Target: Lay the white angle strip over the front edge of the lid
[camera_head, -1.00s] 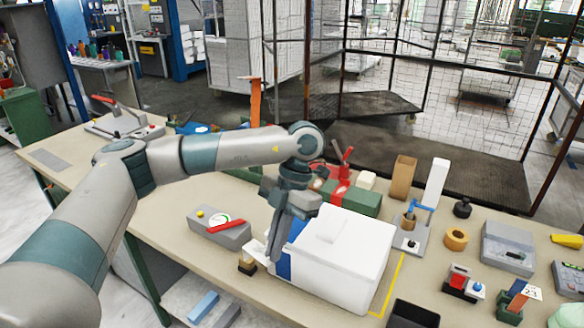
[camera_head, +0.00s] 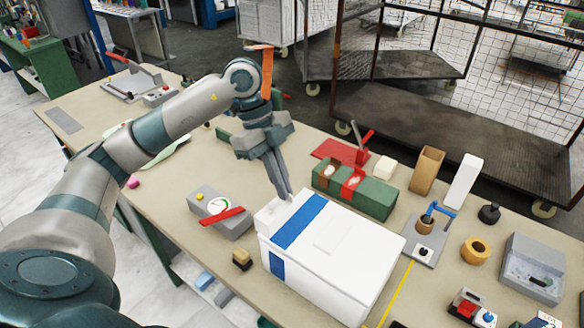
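A white box (camera_head: 335,285) with a white lid (camera_head: 350,245) stands on the bench. A blue band (camera_head: 300,222) crosses the lid and continues down the side facing me. A tall white piece (camera_head: 465,181), which looks like the angle strip, stands upright at the back right, apart from the box. My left gripper (camera_head: 285,196) points down at the lid's back left corner. Its fingers look closed together, with nothing clearly seen between them; whether the tips touch the lid is unclear. My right gripper is not in view.
A green box (camera_head: 372,200) with a red band sits behind the white box. A grey gauge box (camera_head: 232,222) lies to its left. A brown block (camera_head: 427,170), a blue-handled press (camera_head: 428,240) and a tape roll (camera_head: 475,250) stand right.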

